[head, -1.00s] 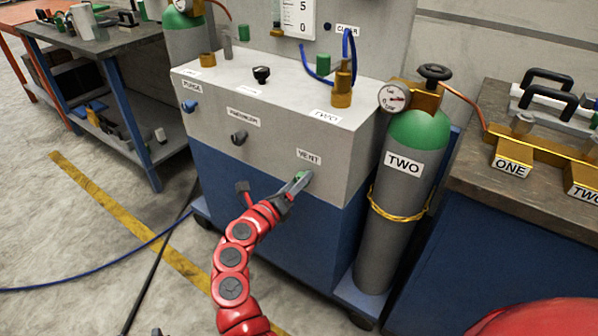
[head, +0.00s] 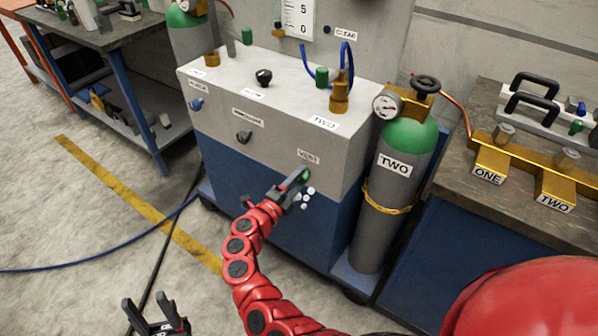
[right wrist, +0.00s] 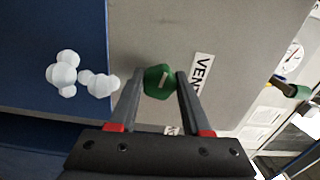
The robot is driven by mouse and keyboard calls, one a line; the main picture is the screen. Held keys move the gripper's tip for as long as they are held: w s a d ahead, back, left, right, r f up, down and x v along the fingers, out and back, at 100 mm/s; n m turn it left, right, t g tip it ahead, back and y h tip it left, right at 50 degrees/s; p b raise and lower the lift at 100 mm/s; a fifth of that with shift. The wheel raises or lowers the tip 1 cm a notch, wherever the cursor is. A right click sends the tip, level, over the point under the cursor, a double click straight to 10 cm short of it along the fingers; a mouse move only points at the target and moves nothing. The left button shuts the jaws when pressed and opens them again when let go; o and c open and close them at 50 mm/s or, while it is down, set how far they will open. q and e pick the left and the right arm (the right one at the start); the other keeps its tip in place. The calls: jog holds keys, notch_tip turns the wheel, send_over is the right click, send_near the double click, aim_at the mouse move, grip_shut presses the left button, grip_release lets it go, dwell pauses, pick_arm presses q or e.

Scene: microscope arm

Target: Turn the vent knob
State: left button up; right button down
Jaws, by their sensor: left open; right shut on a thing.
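The green vent knob (head: 306,175) sits on the front of the grey panel box, just under the VENT label (head: 308,157). My right gripper (head: 301,178) reaches up to it from below and is shut on it. In the right wrist view the knob (right wrist: 160,83) lies between the two fingertips (right wrist: 159,75), with a pale mark on its face. White puffs (head: 308,197) hang beside the gripper, and they show left of the fingers in the right wrist view (right wrist: 68,74). My left gripper (head: 155,318) is open and empty at the bottom left, over the floor.
A dark panel knob (head: 244,136) and a blue one (head: 197,104) are left along the same face. A green-topped cylinder labelled TWO (head: 400,170) stands close on the right. A workbench (head: 450,205) is further right. Open floor lies left.

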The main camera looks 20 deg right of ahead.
jog(key=shift+n+p, duration=0.65)
jog(key=shift+n, duration=0.15)
jog(key=shift+f, duration=0.1)
jog(key=shift+c, duration=1.8)
grip_release()
jog(key=shift+s+a, duration=0.1)
